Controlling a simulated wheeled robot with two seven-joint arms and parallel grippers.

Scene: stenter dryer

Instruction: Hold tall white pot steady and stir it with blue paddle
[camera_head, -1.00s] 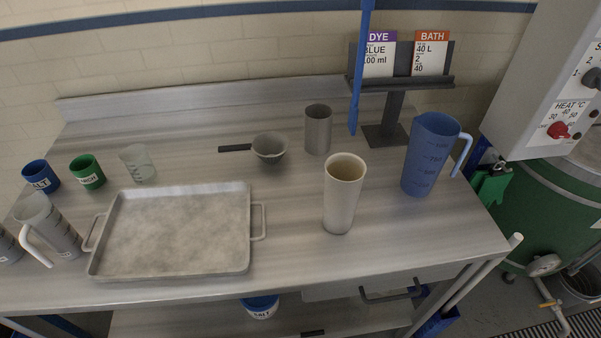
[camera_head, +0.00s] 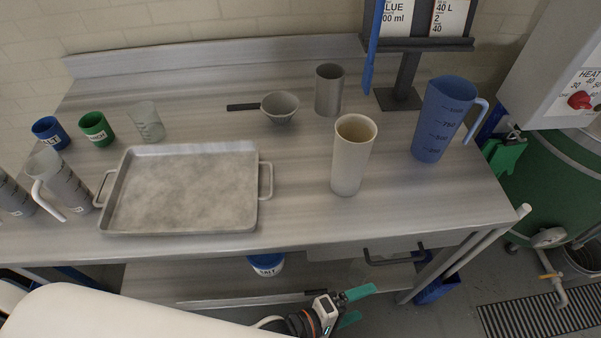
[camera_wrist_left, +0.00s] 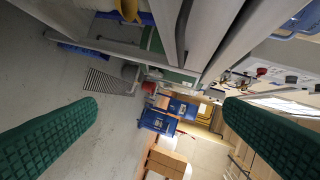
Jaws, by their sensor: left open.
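The tall white pot (camera_head: 353,155) stands upright on the steel table, right of centre, and looks empty inside. The blue paddle (camera_head: 374,45) is upright behind it, in front of the sign stand; its upper part is cut off by the top of the head view. My left gripper (camera_head: 354,305) is low in front of the table's front edge, below the pot and apart from it. Its green fingers are open and empty, and they show wide apart in the left wrist view (camera_wrist_left: 160,135). The pot and paddle cannot be made out in that view. My right gripper is not in view.
A blue measuring jug (camera_head: 442,120) stands right of the pot. A grey cylinder (camera_head: 329,90) and a handled bowl (camera_head: 280,106) stand behind it. A large tray (camera_head: 182,230) fills the left of the table. A rail handle (camera_head: 393,258) is below the front edge.

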